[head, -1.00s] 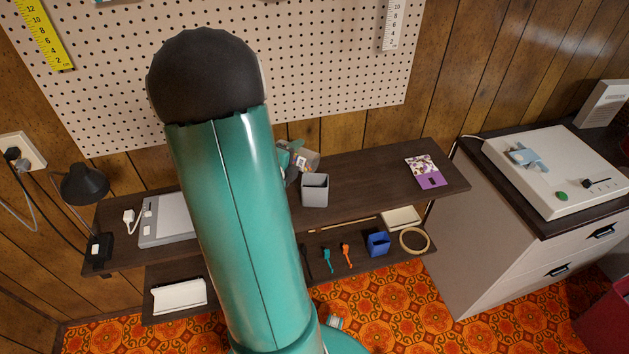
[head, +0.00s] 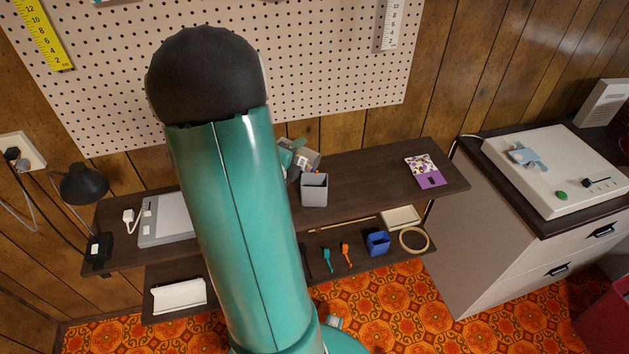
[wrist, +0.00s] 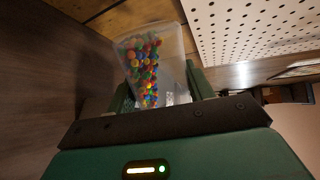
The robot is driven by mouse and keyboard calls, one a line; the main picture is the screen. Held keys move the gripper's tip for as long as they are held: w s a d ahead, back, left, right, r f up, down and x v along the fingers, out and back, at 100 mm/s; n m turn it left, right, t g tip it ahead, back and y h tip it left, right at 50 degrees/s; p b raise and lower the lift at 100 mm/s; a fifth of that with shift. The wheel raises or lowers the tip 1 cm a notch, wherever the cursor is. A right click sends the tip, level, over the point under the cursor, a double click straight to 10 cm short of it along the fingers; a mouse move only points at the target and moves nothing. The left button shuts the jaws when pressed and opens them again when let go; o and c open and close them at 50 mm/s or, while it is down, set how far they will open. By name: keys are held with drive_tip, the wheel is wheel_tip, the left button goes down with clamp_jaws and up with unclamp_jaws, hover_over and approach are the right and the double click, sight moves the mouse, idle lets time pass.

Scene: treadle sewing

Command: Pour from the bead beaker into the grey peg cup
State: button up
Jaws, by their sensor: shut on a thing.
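The grey peg cup (head: 314,192) stands upright on the dark upper shelf, just right of my arm in the head view. My gripper (wrist: 163,97) is shut on the clear bead beaker (wrist: 172,42), which also shows in the head view (head: 308,158). The beaker is tilted beside and over the cup's back left rim. Many coloured beads (wrist: 143,62) lie in the beaker in the wrist view. In the head view a few coloured specks show between the beaker's mouth and the cup's rim. Whether beads lie inside the cup cannot be told.
A purple patterned packet (head: 428,172) lies on the shelf to the right. A grey flat device (head: 167,220) and black lamp (head: 84,184) are at the left. The pegboard (head: 330,70) rises behind. The shelf between cup and packet is clear.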

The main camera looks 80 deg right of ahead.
drive_tip(key=shift+s+f+m, duration=0.35)
drive_tip(key=shift+m, duration=0.35)
idle(2.3)
drive_tip(key=shift+w+r+n, duration=0.45)
drive_tip(key=shift+n, duration=0.35)
drive_tip(key=shift+w+d+f+n+g, duration=0.1)
drive_tip(key=shift+w+f+n+g, duration=0.15)
drive_tip(key=shift+f+n, duration=0.2)
drive_tip(key=shift+s, duration=0.15)
